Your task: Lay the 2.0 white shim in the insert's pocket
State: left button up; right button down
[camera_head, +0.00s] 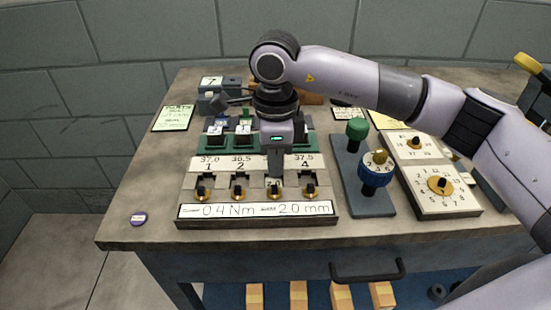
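My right gripper (275,178) points straight down over the third place of a board with numbered places (224,178). Its body hides that place's label. A small pale bit shows at its fingertips, too small to tell whether it is the white shim or part of the board. I cannot see whether the fingers are open or shut. The board's places 1, 2 and 4 show grey blocks with dark-and-brass knobs in front. A front strip (258,210) reads 0.4 Nm and 2.0 mm. My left gripper is not in view.
Behind the board is a green holder (212,147) with dark blocks. To the right stand a green knob (357,127), a blue dial knob (375,170) and white dial boxes (440,188).

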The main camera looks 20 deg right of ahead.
jog(key=shift+f, duration=0.15)
jog(key=shift+r, duration=0.3)
dwell(0.9)
jog(key=c, duration=0.8)
grip_release()
jog(key=shift+c, duration=0.2)
jog(key=shift+r+p, duration=2.05)
jog(key=shift+r, duration=1.75)
jog(key=shift+s+f, duration=0.1)
